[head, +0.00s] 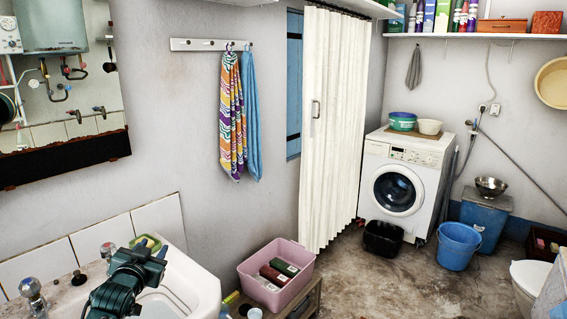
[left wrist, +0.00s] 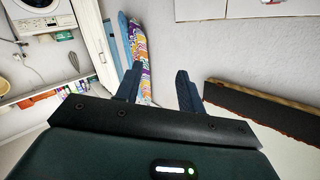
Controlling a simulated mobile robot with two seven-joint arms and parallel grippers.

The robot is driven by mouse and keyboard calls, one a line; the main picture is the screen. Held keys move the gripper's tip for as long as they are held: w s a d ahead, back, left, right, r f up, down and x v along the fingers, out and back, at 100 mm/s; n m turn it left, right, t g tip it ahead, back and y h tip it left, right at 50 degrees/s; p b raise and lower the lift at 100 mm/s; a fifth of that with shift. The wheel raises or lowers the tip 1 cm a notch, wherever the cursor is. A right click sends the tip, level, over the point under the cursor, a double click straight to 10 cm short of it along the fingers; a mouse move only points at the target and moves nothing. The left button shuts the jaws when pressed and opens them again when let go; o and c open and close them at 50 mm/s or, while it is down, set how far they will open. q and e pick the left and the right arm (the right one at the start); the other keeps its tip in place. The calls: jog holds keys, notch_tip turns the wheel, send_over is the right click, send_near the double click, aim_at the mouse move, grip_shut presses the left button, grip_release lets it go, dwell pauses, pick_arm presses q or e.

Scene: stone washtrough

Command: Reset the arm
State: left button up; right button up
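My left gripper (head: 152,258) is dark grey and is held over the white sink (head: 190,283) at the bottom left of the head view. In the left wrist view my left gripper (left wrist: 158,82) has its two dark fingers apart, with nothing held between them. Beyond the fingers are the grey wall and the hanging patterned towel (left wrist: 144,55), at a distance. My right arm and gripper do not show in either view.
Two taps (head: 32,292) stand along the sink's back. A pink basin (head: 268,283) with boxes is right of the sink. The washing machine (head: 398,190), black tub (head: 382,238) and blue bucket (head: 457,246) stand farther back. The floor (head: 400,285) between is clear.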

pick_arm(q)
jog(key=s+d+f+g+h, duration=0.25)
jog(key=s+d+f, duration=0.65)
jog(key=s+f, duration=0.5)
jog(key=s+d+f+g, duration=0.1)
jog(key=s+d+f, duration=0.1)
jog(key=s, duration=0.5)
jog(key=s+d+f+g+h, duration=0.1)
jog(key=s+d, duration=0.3)
jog(key=s, duration=0.4)
jog(key=s+d+f+g, duration=0.1)
jog(key=s+d+f, duration=0.2)
jog(key=s, duration=0.4)
jog(key=shift+s+h, duration=0.2)
jog(key=shift+h, duration=0.15)
